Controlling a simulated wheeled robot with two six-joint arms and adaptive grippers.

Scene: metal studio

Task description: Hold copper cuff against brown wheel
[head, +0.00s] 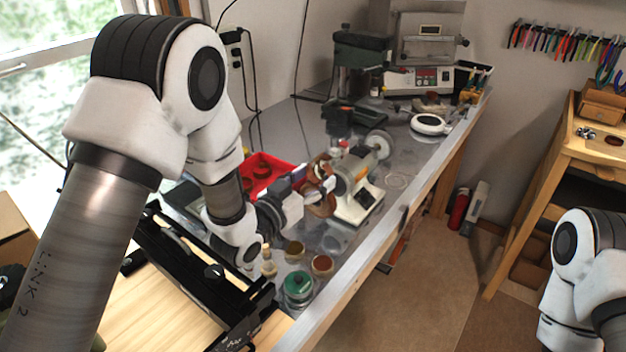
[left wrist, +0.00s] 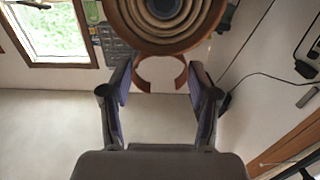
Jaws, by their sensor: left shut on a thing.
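The brown wheel (head: 322,204) is on the left side of the white polishing motor on the bench. In the left wrist view the wheel (left wrist: 165,42) fills the top middle, with lighter rings on its face. My left gripper (head: 302,182) reaches in from the left beside the wheel. In the left wrist view its two fingers (left wrist: 160,78) are shut on the copper cuff (left wrist: 181,74), a thin curved band just below the wheel's rim. The cuff's upper edge overlaps the rim there; I cannot tell whether they touch. My right arm shows at the right edge, its gripper out of view.
The polishing motor (head: 357,205) has a pale wheel (head: 381,144) on its other side. A red tray (head: 284,172) with brown rings stands behind my left gripper. Small jars and a green tin (head: 298,287) stand near the bench's front edge. The right bench strip is fairly clear.

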